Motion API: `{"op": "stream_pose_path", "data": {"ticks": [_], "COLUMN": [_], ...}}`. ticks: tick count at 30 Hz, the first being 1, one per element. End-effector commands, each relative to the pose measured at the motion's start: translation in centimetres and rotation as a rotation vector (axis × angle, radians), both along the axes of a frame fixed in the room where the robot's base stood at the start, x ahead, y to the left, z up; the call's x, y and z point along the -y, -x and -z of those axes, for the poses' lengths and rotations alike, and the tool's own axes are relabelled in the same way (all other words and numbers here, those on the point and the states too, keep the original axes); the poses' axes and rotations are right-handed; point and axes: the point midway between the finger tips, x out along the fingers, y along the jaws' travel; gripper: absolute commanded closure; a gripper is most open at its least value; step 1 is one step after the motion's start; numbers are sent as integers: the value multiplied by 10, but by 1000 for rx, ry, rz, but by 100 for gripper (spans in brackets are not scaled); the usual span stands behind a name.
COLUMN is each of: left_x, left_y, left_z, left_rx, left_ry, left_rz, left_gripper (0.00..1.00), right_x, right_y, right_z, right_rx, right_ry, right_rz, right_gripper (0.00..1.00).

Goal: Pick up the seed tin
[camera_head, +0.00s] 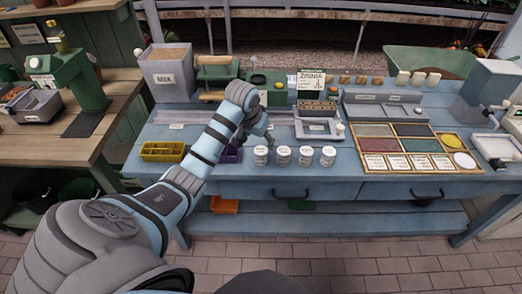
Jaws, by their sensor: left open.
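Several small round whitish tins with labels stand upright in a row near the front edge of the blue bench. They are the leftmost tin (261,156), a second tin (283,156), a third tin (306,156) and the rightmost tin (328,156). Their labels are too small to read, so I cannot tell which is the seed tin. My left gripper (268,138) is open and points down just behind the leftmost tins, seemingly apart from them. Its fingertips are small and partly hard to make out. My right gripper is not in view.
A yellow tray (163,151) and a purple tray (228,155), partly hidden by my left arm, lie left of the tins. A grey tray (320,128) is behind them. A wooden-framed sorting tray (408,171) is on the right. Bare bench shows around the tins.

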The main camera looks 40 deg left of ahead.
Motion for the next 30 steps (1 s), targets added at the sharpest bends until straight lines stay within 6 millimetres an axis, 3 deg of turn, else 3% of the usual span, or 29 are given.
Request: {"op": "stream_pose_path", "data": {"ticks": [1, 3, 10, 17, 22, 30], "left_x": [-7, -12, -16, -21, -28, -29], "left_y": [-7, -13, -35, -44, -49, -53], "left_z": [-10, -8, 49, 80, 114, 120], "left_rx": [7, 10, 8, 10, 11, 12], "left_ry": [11, 22, 24, 21, 23, 19], "left_rz": [-18, -29, -30, -28, -28, -27], "left_gripper": [36, 36, 36, 36, 36, 36], "right_x": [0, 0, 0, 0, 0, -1], "right_y": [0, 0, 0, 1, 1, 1], "right_z": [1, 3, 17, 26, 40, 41], "right_rx": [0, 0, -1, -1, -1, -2], "right_ry": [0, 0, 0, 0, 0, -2], "right_rz": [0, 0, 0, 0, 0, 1], "right_gripper": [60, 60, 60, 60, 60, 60]}}
